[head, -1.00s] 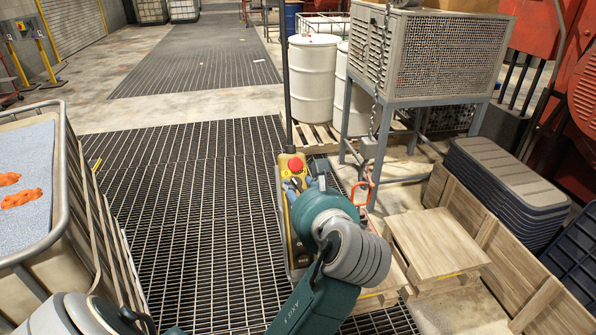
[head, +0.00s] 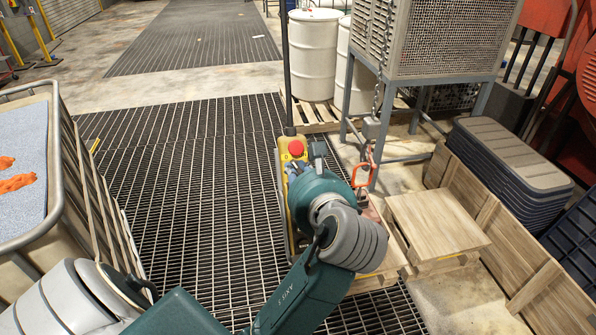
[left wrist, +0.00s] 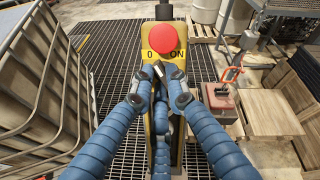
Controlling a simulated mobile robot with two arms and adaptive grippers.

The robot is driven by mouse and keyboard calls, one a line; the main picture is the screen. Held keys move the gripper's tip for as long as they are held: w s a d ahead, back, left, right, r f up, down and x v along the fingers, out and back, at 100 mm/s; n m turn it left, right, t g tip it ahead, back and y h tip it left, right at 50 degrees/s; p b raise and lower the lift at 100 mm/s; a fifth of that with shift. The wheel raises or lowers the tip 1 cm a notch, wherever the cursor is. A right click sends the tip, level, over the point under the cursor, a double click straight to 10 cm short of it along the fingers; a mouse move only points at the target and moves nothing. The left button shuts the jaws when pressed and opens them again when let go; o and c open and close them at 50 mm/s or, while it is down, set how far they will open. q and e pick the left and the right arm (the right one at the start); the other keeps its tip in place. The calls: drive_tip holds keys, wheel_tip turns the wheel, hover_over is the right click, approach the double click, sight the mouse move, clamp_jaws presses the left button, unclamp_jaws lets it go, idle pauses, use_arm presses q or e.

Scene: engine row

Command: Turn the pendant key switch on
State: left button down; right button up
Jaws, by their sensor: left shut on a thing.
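The yellow pendant (head: 283,185) hangs from a dark pole. It also shows in the left wrist view (left wrist: 158,28), upright, with a large red button (left wrist: 167,39) on its face. Below the button are the black marks "0" and "ON". My left gripper (left wrist: 159,73) has its blue fingers closed in just below these marks, shut on the small metal key (left wrist: 158,67) of the switch. The fingertips hide most of the key, so I cannot tell exactly which mark it points to. In the head view my left wrist covers the pendant's lower part. My right gripper is not in view.
A caged tote (head: 62,185) stands at the left. A wooden pallet box (head: 438,220) and stacked dark lids (head: 510,160) are at the right. A mesh-sided cabinet on legs (head: 440,45) and white drums (head: 313,55) stand behind. The grating (head: 185,190) left of the pendant is clear.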

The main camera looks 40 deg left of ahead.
use_arm(q)
drive_tip(key=m, duration=0.3)
drive_tip(key=shift+m+t, duration=0.3)
drive_tip(key=m, duration=0.3)
drive_tip(key=shift+m, duration=0.4)
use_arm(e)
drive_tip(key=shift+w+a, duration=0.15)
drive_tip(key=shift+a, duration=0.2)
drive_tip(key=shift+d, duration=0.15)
use_arm(q)
drive_tip(key=c, duration=1.9)
unclamp_jaws()
drive_tip(key=shift+o, duration=0.9)
drive_tip(key=shift+w+a, duration=0.15)
